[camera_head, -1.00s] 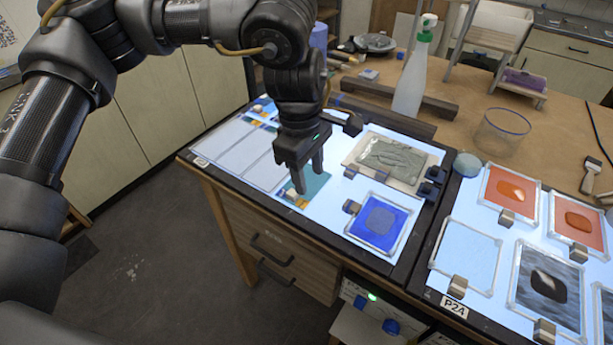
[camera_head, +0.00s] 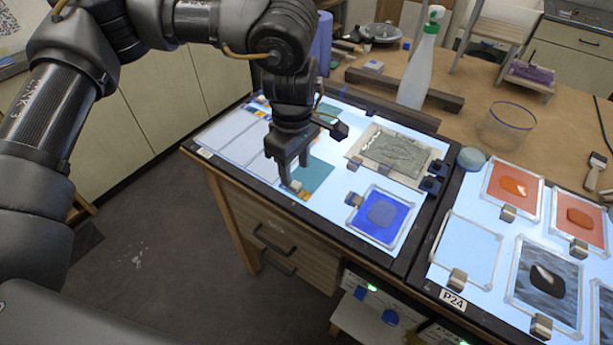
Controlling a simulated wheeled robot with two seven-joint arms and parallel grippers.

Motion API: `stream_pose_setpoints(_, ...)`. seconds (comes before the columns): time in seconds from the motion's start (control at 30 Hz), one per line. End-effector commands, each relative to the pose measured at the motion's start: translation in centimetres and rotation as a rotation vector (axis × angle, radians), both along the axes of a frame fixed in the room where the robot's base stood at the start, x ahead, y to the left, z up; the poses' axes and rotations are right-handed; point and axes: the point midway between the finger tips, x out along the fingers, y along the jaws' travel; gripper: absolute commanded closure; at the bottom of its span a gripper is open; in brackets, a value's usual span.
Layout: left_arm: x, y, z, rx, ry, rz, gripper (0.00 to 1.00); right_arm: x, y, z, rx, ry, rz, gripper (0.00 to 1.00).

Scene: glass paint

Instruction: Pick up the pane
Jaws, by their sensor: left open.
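A flat teal pane (camera_head: 318,174) lies on the left light panel (camera_head: 334,206), near its front edge, with a small tan-and-white block (camera_head: 297,187) at its front left corner. My left gripper (camera_head: 294,174) points down over the pane's left edge beside that block. Its two fingers are apart and nothing shows between them. I cannot tell whether the fingertips touch the pane. The gripper hides part of the pane's left side. My right gripper is not in view.
A blue framed pane (camera_head: 382,216) and a grey-green sheet (camera_head: 393,153) lie to the right. More framed panes, including an orange one (camera_head: 511,185), lie on the right panel. A spray bottle (camera_head: 417,72) and a glass bowl (camera_head: 505,126) stand behind.

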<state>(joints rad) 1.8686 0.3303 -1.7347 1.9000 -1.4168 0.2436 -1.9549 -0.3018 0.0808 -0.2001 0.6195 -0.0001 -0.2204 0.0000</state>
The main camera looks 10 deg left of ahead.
Motion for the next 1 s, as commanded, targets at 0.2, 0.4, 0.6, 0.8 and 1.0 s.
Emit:
stream_pose_setpoints(0.2, 0.1, 0.1, -2.8, 0.002, 0.006, 0.002, 0.55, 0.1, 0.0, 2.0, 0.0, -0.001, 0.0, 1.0)
stream_pose_setpoints(0.4, 0.1, 0.1, -4.7, 0.001, 0.003, 0.001, 0.55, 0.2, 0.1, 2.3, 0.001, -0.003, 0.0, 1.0)
stream_pose_setpoints(0.6, 0.1, 0.1, -4.9, 0.001, 0.002, 0.001, 0.55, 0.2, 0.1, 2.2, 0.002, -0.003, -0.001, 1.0)
stream_pose_setpoints(0.8, 0.1, 0.1, -4.9, 0.001, 0.002, 0.001, 0.78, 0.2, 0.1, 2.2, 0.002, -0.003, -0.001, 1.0)
stream_pose_setpoints(1.0, 0.2, 0.1, -4.9, 0.001, 0.002, 0.0, 1.0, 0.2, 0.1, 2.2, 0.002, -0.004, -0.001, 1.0)
